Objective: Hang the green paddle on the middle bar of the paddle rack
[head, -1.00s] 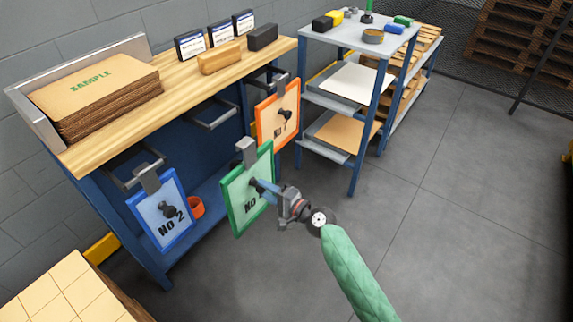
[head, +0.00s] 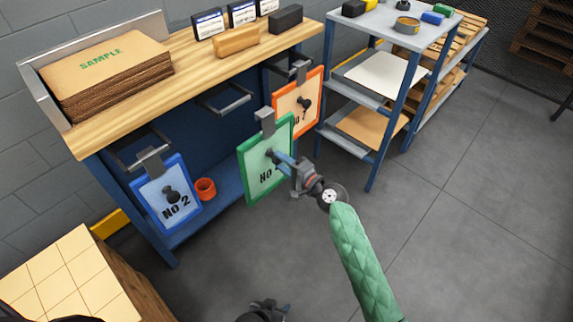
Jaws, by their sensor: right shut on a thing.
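The green paddle (head: 282,143) is a green-framed board with a grey hook (head: 265,121) on top and a dark knob on its face. My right gripper (head: 277,157) is shut on the knob and holds the paddle in the air, roughly upright, in front of the rack. The middle bar (head: 225,101) of the paddle rack is empty, behind and to the left of the hook; the hook looks apart from it. A blue paddle (head: 150,192) hangs on the left bar and an orange paddle (head: 297,90) on the right bar. My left gripper (head: 284,308) is low at the bottom edge, partly cut off.
The wooden bench top (head: 190,68) above the bars holds a cardboard stack (head: 105,78) and several boxes. An orange cup (head: 205,189) sits on the lower shelf. A grey shelf unit (head: 345,95) stands right of the rack. A crate (head: 50,285) is at lower left. The floor on the right is clear.

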